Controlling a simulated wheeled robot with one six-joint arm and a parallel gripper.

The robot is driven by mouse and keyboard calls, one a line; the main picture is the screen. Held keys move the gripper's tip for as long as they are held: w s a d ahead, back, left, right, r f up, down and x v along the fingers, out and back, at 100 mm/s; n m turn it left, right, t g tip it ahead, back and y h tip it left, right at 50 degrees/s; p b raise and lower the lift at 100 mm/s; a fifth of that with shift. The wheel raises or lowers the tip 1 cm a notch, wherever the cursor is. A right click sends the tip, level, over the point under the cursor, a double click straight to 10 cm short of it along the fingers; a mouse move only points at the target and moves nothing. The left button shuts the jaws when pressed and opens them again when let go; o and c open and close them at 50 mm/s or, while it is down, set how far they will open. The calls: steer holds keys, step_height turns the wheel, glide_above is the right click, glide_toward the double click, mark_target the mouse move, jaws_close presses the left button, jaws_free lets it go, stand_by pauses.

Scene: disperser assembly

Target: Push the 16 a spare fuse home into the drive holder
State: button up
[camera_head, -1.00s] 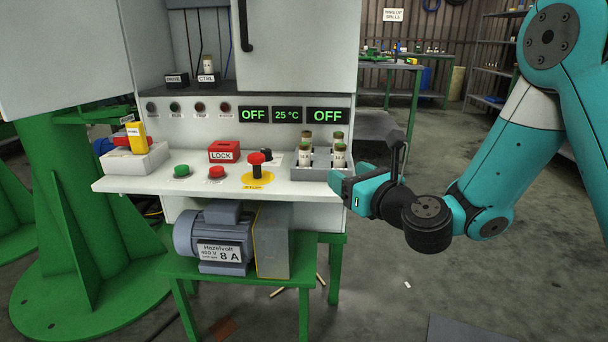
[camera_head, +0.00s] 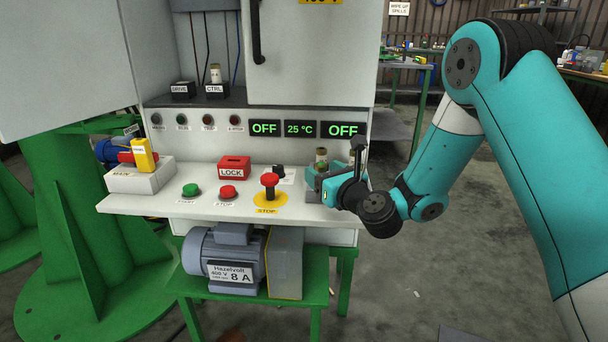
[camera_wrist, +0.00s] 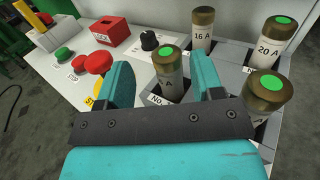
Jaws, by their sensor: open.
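The 16 A spare fuse (camera_wrist: 199,35), a white cylinder with a brown cap, stands upright in the back row of the fuse tray. My gripper (camera_wrist: 167,74) is open at the tray, its fingers on either side of a front-left fuse (camera_wrist: 168,72) with a green-dotted cap. That fuse's number is partly hidden; whether the fingers touch it I cannot tell. In the head view my gripper (camera_head: 320,178) covers most of the tray. The DRIVE holder (camera_head: 183,90) is a dark block on the cabinet shelf and looks empty.
The CTRL holder (camera_head: 216,90) beside it carries a fuse. A 20 A fuse (camera_wrist: 274,45) and another fuse (camera_wrist: 264,96) share the tray. The red LOCK box (camera_head: 234,167), the red mushroom stop button (camera_head: 270,182) and a black knob (camera_wrist: 148,40) stand left of the tray. The cabinet door (camera_head: 310,50) is above.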

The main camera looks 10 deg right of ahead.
steer(key=shift+w+d+r, duration=0.1)
steer(key=shift+w+d, duration=0.15)
steer(key=shift+w, duration=0.3)
steer(key=shift+w+d, duration=0.25)
steer(key=shift+w, duration=0.1)
steer(key=shift+a, duration=0.3)
steer(key=shift+c, duration=0.4)
steer(key=shift+a, duration=0.2)
steer(key=c, duration=0.9)
steer(key=shift+c, duration=0.2)
step_height(320, 180, up, 20)
steer(key=p, duration=1.3)
steer(key=shift+s+d+p, duration=0.15)
steer(key=shift+d+p, duration=0.05)
steer(key=shift+p, duration=0.15)
